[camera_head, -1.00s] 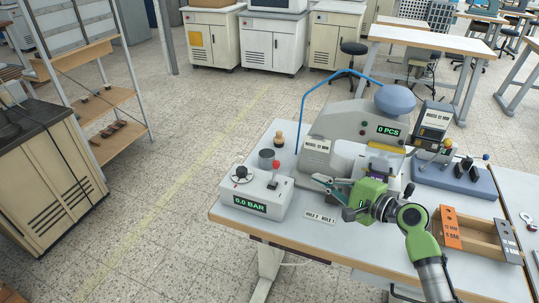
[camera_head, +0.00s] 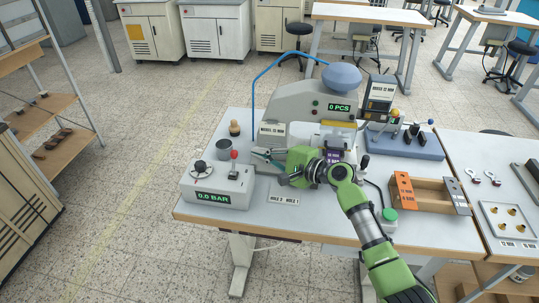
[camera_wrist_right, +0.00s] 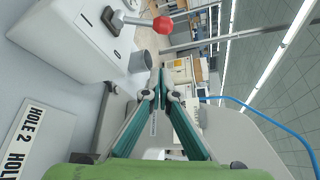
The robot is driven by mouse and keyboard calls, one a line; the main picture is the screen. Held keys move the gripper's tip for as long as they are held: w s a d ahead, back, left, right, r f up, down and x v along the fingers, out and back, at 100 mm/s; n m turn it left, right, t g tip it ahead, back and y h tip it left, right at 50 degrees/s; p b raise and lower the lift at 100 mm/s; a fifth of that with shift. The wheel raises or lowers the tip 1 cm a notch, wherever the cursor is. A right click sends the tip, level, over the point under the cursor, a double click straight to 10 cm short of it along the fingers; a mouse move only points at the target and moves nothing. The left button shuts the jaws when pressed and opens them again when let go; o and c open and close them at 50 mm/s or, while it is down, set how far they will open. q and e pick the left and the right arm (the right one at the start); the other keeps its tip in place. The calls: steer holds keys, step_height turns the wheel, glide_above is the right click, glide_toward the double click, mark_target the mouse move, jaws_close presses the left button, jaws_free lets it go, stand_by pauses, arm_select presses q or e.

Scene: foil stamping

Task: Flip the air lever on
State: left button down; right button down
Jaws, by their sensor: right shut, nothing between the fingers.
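The air lever (camera_head: 234,165), a metal stick with a red ball on top, stands on a white box (camera_head: 219,196) whose display reads 0.0 BAR. In the right wrist view the red ball (camera_wrist_right: 163,24) shows at the top on its metal stem, beyond the fingertips. My right gripper (camera_head: 258,154) is shut and empty, its fingers pointing left, just to the right of the lever and apart from it. In the right wrist view its teal fingers (camera_wrist_right: 161,90) meet at the tips. My left gripper is not in view.
The stamping machine (camera_head: 290,105), reading 0 PCS, stands behind my right gripper. A black knob (camera_head: 200,167), a grey cup (camera_head: 223,149) and a wooden-handled stamp (camera_head: 234,128) are near the lever. A HOLE 2, HOLE 1 label (camera_head: 284,199) lies in front. A wooden tray (camera_head: 430,195) sits to the right.

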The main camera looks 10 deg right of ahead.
mark_target(234, 163)
steer(key=a+p, duration=0.2)
steer(key=a, duration=0.2)
steer(key=shift+w+a+r+p, duration=0.1)
steer(key=shift+a+r+p, duration=0.05)
steer(key=shift+r+p, duration=0.25)
steer(key=shift+s+a, duration=0.15)
steer(key=shift+s, duration=0.2)
